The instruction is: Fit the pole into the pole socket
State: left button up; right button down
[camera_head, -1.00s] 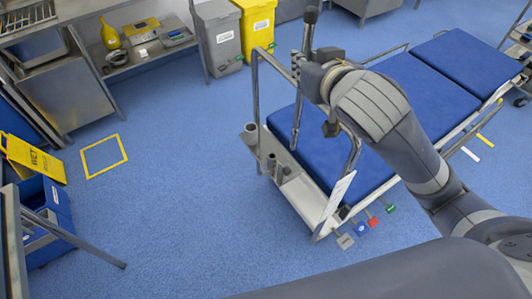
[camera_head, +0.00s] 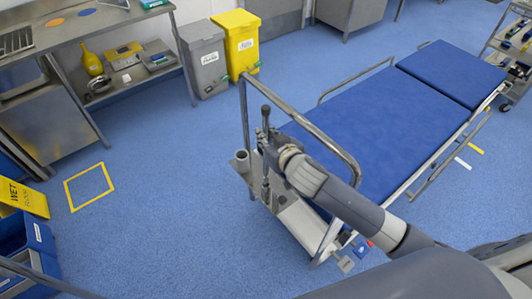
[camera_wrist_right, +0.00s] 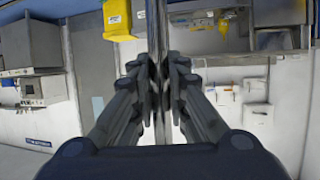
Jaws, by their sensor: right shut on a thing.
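The pole (camera_head: 265,111) is thin, grey and roughly upright, with a thick dark top. My right gripper (camera_head: 268,138) is shut on it just below the top. In the right wrist view the pole (camera_wrist_right: 158,45) runs upright between the closed fingers (camera_wrist_right: 158,75). The pole's lower part comes down at the near-left end of the operating table (camera_head: 370,150), among small grey holders on the end shelf. One open round holder (camera_head: 241,160) stands left of the pole, apart from it. The pole's lower end meets the shelf fittings; I cannot tell whether it sits inside the socket. My left gripper is out of view.
A bent metal rail (camera_head: 300,118) arches over the table's near end, close to my right arm. A grey bin (camera_head: 203,55) and a yellow bin (camera_head: 240,42) stand behind. A yellow floor square (camera_head: 88,187) lies at left. The blue floor between is clear.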

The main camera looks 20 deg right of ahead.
notch_tip(320, 180, down, 4)
jog(key=shift+f, duration=0.25)
jog(key=c, duration=1.6)
grip_release()
pick_arm(q)
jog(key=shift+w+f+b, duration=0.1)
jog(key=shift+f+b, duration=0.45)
jog(key=shift+b, duration=0.05)
pick_arm(e)
jog(key=v, duration=1.2)
jog(key=shift+s+r, duration=0.1)
jog(key=shift+r, duration=0.15)
